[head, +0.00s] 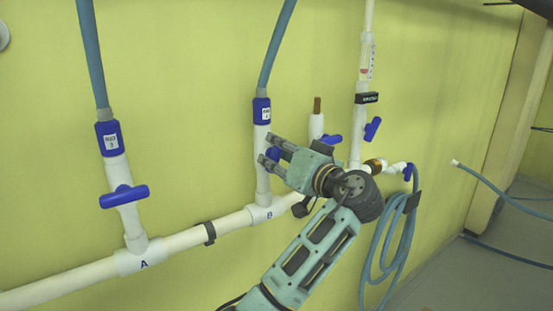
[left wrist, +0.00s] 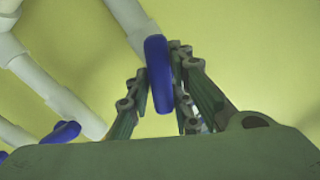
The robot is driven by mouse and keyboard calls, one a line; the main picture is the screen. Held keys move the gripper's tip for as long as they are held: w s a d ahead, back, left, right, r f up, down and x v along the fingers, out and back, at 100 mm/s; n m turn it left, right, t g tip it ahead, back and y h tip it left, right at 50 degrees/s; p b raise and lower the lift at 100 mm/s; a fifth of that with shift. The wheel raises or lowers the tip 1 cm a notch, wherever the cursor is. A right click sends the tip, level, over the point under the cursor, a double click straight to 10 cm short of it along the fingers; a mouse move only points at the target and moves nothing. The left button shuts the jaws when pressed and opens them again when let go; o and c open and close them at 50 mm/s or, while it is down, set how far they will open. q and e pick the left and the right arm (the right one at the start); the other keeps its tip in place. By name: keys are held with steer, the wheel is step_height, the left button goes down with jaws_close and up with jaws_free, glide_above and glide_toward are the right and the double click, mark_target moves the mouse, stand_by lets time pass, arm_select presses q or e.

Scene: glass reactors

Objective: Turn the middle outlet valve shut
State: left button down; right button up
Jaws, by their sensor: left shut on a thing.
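The middle outlet is the white pipe branch marked B (head: 263,185), with a blue collar and a hose on top. Its blue valve handle (head: 274,154) is mostly covered by my left gripper (head: 268,150), which reaches in from the right of the branch. In the left wrist view the blue handle (left wrist: 158,75) stands between the fingers of my left gripper (left wrist: 157,92), which is shut on it. The handle's angle to its pipe is hard to tell in the head view. My right gripper is not in view.
Outlet A (head: 125,200) is at left, its blue handle (head: 124,196) crosswise to the pipe. To the right are a capped branch with a copper stub (head: 317,106), more blue handles (head: 372,128) and a coiled hose (head: 387,240). A yellow wall (head: 200,60) lies close behind.

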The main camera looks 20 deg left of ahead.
arm_select(q)
steer(key=m, duration=0.3)
steer(key=shift+m, duration=0.4)
steer(key=m, duration=0.2)
steer(key=shift+w+d+m, duration=0.1)
steer(key=shift+m, duration=0.2)
steer(key=m, duration=0.2)
steer(key=shift+m, duration=0.3)
steer(key=shift+f+m+p, duration=0.1)
steer(key=shift+m+p, duration=0.8)
steer(key=shift+m, duration=1.1)
steer(key=c, duration=1.6)
jaws_free()
steer(key=shift+d, duration=0.1)
steer(key=shift+c, duration=0.2)
steer(key=shift+f, duration=0.1)
